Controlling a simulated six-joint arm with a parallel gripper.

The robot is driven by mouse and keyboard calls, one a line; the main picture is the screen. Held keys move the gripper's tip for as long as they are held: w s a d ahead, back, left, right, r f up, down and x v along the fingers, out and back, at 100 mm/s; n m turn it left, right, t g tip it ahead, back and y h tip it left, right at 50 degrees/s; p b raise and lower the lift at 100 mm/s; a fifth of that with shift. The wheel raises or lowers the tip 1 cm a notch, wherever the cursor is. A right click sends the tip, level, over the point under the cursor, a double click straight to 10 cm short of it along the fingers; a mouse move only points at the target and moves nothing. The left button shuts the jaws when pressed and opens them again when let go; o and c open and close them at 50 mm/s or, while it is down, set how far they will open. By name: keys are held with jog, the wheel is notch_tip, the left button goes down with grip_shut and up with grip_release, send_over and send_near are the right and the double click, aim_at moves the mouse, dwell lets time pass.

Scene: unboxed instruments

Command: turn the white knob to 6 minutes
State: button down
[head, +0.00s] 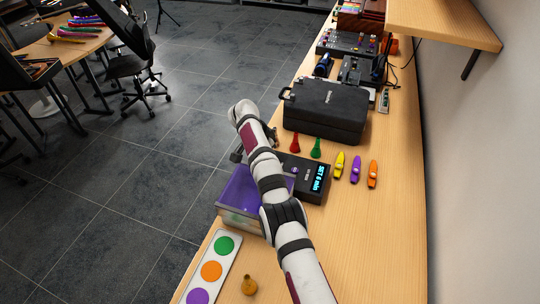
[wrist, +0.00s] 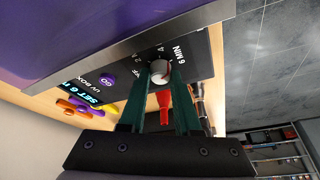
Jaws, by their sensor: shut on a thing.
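The black UV box control unit (head: 313,192) sits on the bench, and its lit display (head: 319,178) appears to read "SET 6 min". In the wrist view its panel (wrist: 120,72) shows a purple GO button (wrist: 106,80) and dial marks including 4 and 6 MIN. The white knob (wrist: 158,68) is between the green fingertips of my gripper (wrist: 158,73), which is shut on it. A red mark on the knob's edge faces roughly the 6 MIN label. In the head view my arm hides the knob.
A clear purple-topped box (head: 238,192) adjoins the control unit. Red (head: 295,143) and green (head: 316,148) cone-shaped pieces stand behind it, near a black case (head: 325,112). Yellow, purple and orange kazoos (head: 355,169) lie right. A color-dot panel (head: 212,268) lies in front.

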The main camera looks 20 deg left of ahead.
jog(key=shift+s, duration=0.1)
jog(key=c, duration=0.6)
grip_release()
